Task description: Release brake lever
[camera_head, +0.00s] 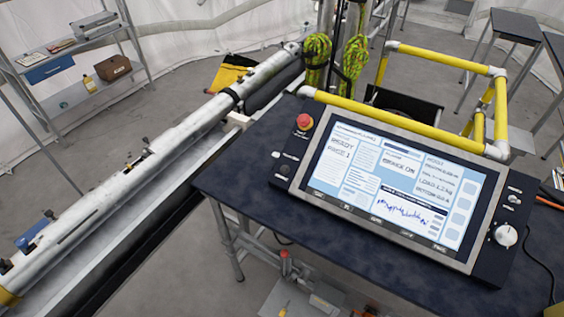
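Neither of my grippers is in view. No part that I can surely tell as the brake lever shows. A small red-topped upright part (285,262) stands below the front edge of the dark desk (255,180); I cannot tell whether it is the lever. A control console (400,185) with a lit screen lies tilted on the desk, and its text seems to read "BRAKE ON". A red push button (304,121) is at the console's upper left, and a white knob (505,236) is at its lower right.
A long pale metal tube (180,135) on a rail runs diagonally along the left, with a blue part (32,235) on it. Yellow guard rails (440,57) and green-yellow rope coils (316,50) stand behind the desk. A shelf (80,50) is at upper left. Grey floor lies between.

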